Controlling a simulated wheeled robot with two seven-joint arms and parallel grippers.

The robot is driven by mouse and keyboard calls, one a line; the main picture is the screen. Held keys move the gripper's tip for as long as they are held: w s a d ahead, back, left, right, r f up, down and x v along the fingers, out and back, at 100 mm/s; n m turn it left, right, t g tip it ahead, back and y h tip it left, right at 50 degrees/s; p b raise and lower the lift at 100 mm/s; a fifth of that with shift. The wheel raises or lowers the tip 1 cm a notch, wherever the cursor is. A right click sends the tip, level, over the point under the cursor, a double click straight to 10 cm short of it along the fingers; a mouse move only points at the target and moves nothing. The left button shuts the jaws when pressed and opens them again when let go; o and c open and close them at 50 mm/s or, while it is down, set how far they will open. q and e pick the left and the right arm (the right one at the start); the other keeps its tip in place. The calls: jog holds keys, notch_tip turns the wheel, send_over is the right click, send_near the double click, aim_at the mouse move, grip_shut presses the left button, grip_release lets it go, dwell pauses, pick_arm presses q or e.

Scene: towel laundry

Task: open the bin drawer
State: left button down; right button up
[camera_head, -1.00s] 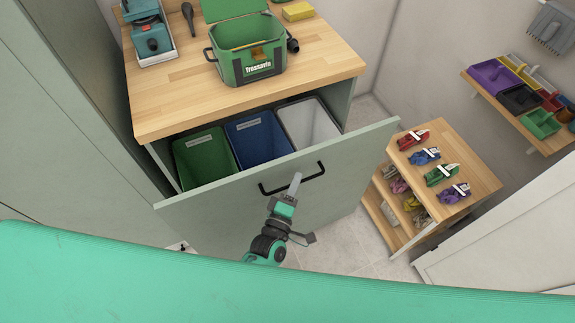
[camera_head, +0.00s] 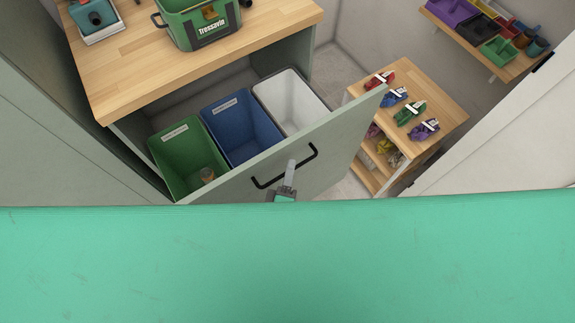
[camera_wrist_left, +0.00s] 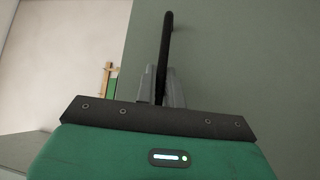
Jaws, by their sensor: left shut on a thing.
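The bin drawer (camera_head: 325,150) stands pulled out from under the wooden counter, with its pale green front toward me. Inside are a green bin (camera_head: 183,158), a blue bin (camera_head: 240,127) and a white bin (camera_head: 290,103). A small brownish object lies in the green bin. The black bar handle (camera_head: 268,183) is on the drawer front. My left gripper (camera_head: 290,168) is shut on the handle near its middle. In the left wrist view the handle (camera_wrist_left: 167,45) runs between the two grey fingers (camera_wrist_left: 160,88). My right gripper is not in view.
The wooden counter (camera_head: 110,75) carries a green Tressavin box (camera_head: 200,25) and a teal device. A wooden shelf unit (camera_head: 440,100) with several coloured clipped items stands right of the drawer. My own green body fills the bottom.

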pick_arm(q)
jog(key=shift+f, duration=0.1)
jog(key=c, duration=1.5)
grip_release()
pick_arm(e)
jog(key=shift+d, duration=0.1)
